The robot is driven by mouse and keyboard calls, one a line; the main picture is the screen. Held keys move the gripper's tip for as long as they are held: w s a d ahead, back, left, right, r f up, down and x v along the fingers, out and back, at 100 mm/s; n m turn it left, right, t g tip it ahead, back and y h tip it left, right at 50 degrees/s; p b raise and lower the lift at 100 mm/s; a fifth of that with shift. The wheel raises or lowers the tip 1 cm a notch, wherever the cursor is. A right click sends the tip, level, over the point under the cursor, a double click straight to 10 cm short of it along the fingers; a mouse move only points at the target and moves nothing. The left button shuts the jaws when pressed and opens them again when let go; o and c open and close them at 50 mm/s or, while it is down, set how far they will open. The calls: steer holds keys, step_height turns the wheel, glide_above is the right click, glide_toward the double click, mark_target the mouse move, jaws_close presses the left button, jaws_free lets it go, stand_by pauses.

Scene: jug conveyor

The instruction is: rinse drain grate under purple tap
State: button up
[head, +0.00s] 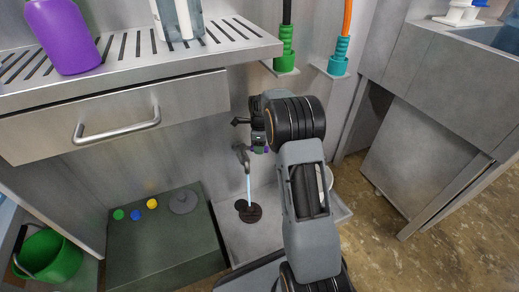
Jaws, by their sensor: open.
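A metal tap (241,151) on the back wall runs a thin stream of water down into a low grey basin (230,237). A small purple spot (266,149) shows beside the tap, partly behind my arm. A dark round piece, seemingly the drain grate (252,214), lies on the basin floor where the stream lands. A second small dark shape touches its upper left edge; I cannot tell what it is. My gripper (238,122) is open, appears empty, and points left in front of the wall, above the tap in the picture.
A steel drawer (120,120) under a slotted shelf (120,45) overhangs at upper left, with a purple jug (62,35) on it. A green box (160,250) bears coloured buttons and a grey disc (183,202). A green bucket (50,255) stands far left. Hose fittings (286,60) hang above right.

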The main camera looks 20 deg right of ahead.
steer(key=shift+f, duration=0.55)
steer(key=shift+r, duration=0.1)
jaws_close()
